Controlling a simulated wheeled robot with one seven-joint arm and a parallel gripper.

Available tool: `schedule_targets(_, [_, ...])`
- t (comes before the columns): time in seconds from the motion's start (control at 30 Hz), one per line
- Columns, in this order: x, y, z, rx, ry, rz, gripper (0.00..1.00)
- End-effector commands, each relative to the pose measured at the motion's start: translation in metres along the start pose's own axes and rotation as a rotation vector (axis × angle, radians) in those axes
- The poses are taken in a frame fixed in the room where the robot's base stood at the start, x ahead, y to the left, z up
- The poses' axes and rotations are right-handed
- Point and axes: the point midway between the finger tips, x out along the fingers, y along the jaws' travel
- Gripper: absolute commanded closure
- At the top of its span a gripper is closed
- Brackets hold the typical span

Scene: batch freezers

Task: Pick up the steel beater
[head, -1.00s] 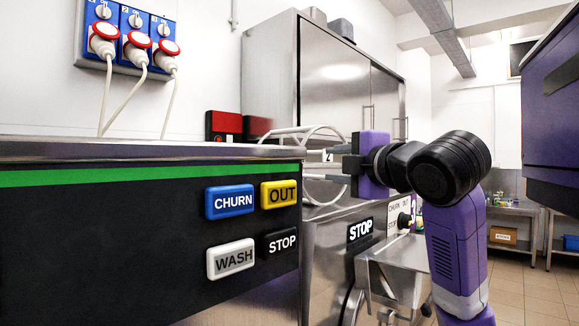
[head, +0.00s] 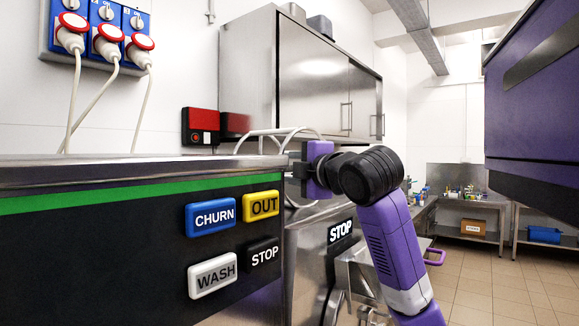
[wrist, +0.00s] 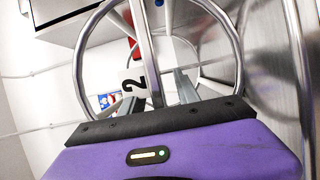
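The steel beater (wrist: 146,50) shows in the wrist view as a bright round frame with a straight bar down its middle. In the head view, pale curved loops of the beater (head: 268,133) show just left of and above my gripper (head: 294,168). In the wrist view, the fingers of my gripper (wrist: 158,90) look apart, with the bar running between them. I cannot see firm contact. My gripper's body hides the lower part of the beater.
A black machine front with CHURN, OUT, WASH and STOP buttons (head: 238,240) stands close at left. A steel cabinet (head: 305,75) stands behind the beater. A steel machine with a STOP sign (head: 340,231) is under my arm. Open floor (head: 480,280) lies at right.

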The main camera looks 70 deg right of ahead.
Motion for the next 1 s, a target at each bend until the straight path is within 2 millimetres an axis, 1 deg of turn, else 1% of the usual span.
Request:
schedule_targets(0.07, [-0.0002,-0.0002,0.0000,0.000,0.000,0.000,0.62])
schedule_targets(0.27, [-0.0004,-0.0002,0.0001,0.000,0.000,0.000,0.99])
schedule_targets(1.0, [-0.0005,-0.0007,0.0003,0.000,0.000,-0.002,1.00])
